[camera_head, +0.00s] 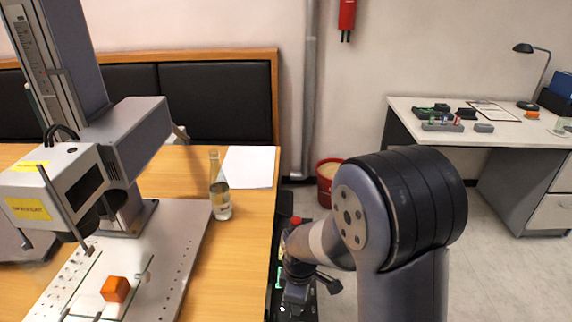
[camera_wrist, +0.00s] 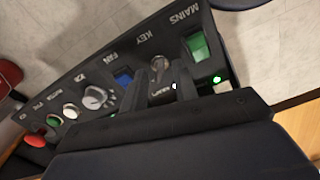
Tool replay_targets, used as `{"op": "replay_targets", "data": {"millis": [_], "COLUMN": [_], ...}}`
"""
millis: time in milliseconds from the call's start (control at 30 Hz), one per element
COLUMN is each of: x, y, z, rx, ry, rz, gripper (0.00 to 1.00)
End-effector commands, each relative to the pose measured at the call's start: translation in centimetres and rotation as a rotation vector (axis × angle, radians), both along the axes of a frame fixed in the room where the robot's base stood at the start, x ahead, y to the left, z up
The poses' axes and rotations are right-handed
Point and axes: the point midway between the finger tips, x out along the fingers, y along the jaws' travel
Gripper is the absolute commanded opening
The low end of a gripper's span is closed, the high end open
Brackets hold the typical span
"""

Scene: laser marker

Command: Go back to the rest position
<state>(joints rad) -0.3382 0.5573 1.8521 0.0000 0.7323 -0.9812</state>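My gripper (camera_head: 297,290) is low beside the right edge of the wooden table, at a dark control panel (camera_head: 279,262). In the wrist view its two dark fingertips (camera_wrist: 163,82) stand apart at the key switch (camera_wrist: 160,64), one on either side. Whether they touch the key is hard to tell. The panel (camera_wrist: 122,62) there shows a lit green MAINS switch (camera_wrist: 197,46), a blue FAN switch (camera_wrist: 124,78), a round knob (camera_wrist: 96,97) and a red button (camera_wrist: 36,140). My arm reaches from the right, bent at the elbow.
The laser marker (camera_head: 60,190) stands on the table, with an orange cube (camera_head: 115,289) on its plate (camera_head: 185,262). A red bin (camera_head: 327,180) and a desk (camera_head: 400,105) are behind. Floor at right is clear.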

Motion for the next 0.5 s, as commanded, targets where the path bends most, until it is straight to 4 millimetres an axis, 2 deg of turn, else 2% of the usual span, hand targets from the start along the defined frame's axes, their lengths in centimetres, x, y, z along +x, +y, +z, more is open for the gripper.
{"op": "replay_targets", "data": {"millis": [500], "x": [0.00], "y": [0.01], "z": [-0.01], "rx": [0.000], "ry": [-0.001], "rz": [0.416], "gripper": [0.28]}}
